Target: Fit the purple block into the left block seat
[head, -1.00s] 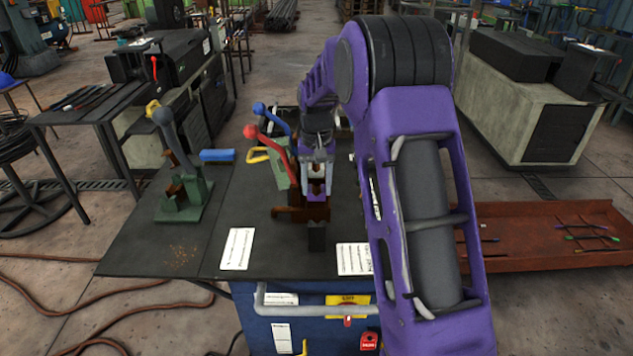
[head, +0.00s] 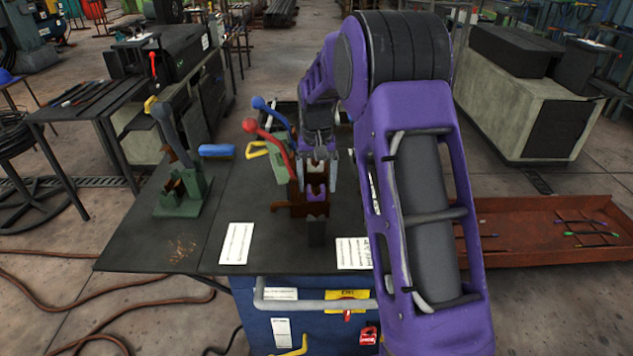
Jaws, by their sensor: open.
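The purple block (head: 316,191) is small in the head view and sits low in the rust-brown seat (head: 296,209) at the middle of the dark bench. Brown metal shows just above and below it. Whether it is fully seated cannot be told. My gripper (head: 317,178) is open above and around the block, one grey finger on each side. A gap seems to show between the fingers and the block, but contact is hard to judge at this size. Which seat counts as left is not marked legibly.
A red-handled lever (head: 268,136) and a blue-handled lever (head: 271,112) stand close left of my gripper. A green fixture (head: 186,199) with a lever is at the bench's left. The bench's front left is mostly clear.

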